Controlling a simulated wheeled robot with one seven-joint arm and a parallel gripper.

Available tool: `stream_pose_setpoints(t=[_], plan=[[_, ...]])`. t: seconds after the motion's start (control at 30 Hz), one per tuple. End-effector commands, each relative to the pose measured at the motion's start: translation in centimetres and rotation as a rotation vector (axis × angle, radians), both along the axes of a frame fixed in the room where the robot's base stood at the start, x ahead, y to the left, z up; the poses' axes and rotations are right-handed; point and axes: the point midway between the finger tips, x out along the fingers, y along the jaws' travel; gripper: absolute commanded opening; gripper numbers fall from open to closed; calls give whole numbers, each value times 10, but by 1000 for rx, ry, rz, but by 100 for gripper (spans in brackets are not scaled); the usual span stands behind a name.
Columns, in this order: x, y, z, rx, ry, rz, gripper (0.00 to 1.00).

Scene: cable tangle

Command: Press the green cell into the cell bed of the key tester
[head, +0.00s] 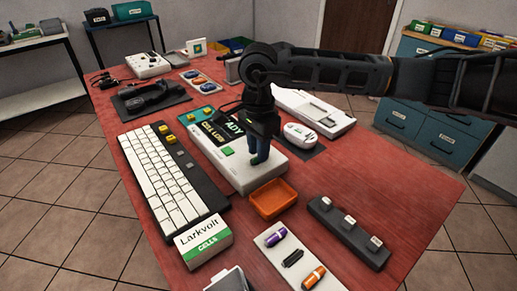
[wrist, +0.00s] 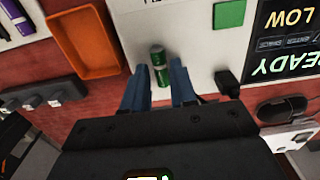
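The key tester (head: 222,178) is a white box with a dark display and a green square; part of it shows in the wrist view (wrist: 200,50). The display text reads in part "CELL LOW" and "READY". My gripper (head: 257,160) points down over the tester's right part. In the wrist view, the green cell (wrist: 159,66) lies between my gripper's blue fingers (wrist: 160,82), which look closed against its sides. The cell is at the tester's white top; I cannot tell whether it is seated in the bed. In the head view my fingers hide the cell.
An orange tray (head: 273,198) stands just in front of the tester. A white keyboard (head: 168,180) and a Larkvolt cells box (head: 204,242) are at left. A dark key strip (head: 349,232) and a white holder with several parts (head: 290,262) lie in front. The table's right front is bare.

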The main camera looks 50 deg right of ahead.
Motion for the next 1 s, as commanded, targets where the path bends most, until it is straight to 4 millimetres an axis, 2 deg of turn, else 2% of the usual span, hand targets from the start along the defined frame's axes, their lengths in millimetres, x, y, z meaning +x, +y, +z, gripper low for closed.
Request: stream_pose_setpoints(t=[0.6,0.9,1.0], plan=[[0,0,23,0,0,0,27],[0,0,25,0,0,0,27],[0,0,25,0,0,0,35]])
